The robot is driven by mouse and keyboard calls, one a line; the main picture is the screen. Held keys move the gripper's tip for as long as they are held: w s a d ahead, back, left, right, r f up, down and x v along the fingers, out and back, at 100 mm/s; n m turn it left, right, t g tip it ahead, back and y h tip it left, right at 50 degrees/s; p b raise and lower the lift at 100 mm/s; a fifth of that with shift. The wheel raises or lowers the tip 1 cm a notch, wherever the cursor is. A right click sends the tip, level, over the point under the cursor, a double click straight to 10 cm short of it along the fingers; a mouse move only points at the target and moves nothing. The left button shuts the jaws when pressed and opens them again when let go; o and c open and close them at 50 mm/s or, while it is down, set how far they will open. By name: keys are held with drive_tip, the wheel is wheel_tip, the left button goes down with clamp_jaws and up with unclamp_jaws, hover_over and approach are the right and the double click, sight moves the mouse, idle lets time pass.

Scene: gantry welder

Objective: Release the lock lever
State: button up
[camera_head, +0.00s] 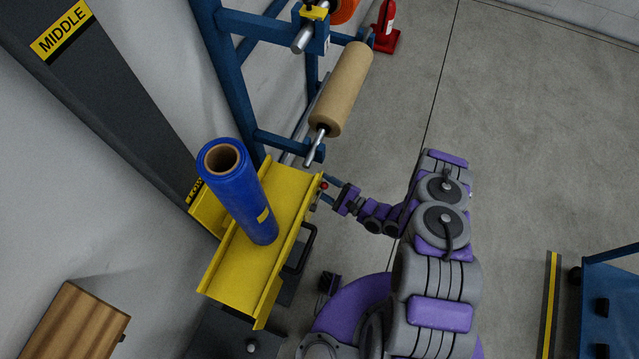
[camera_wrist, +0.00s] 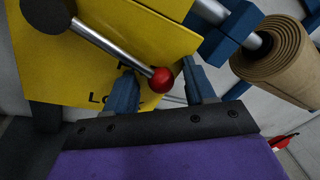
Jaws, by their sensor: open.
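The lock lever (camera_wrist: 112,43) is a bare metal rod ending in a red ball knob (camera_wrist: 161,80). It runs from a dark round pivot (camera_wrist: 46,12) on a yellow plate (camera_wrist: 150,20), tilted down to the right in the wrist view. The knob also shows small in the head view (camera_head: 324,185), at the right side of the yellow cradle (camera_head: 240,272). My gripper (camera_wrist: 159,68) is open, with one blue-grey finger on each side of the knob. Gaps show on both sides of the knob; its depth between the fingers is hard to judge. Lettering on the plate is partly hidden.
A blue roll (camera_head: 235,195) stands tilted on the yellow cradle. A brown roll (camera_head: 345,90) hangs on a blue rack (camera_head: 235,90) just beyond my gripper. A grey column (camera_head: 110,110) is at left, a wooden box (camera_head: 75,325) lower left.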

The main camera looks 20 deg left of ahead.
drive_tip(key=shift+x, duration=1.3)
clamp_jaws()
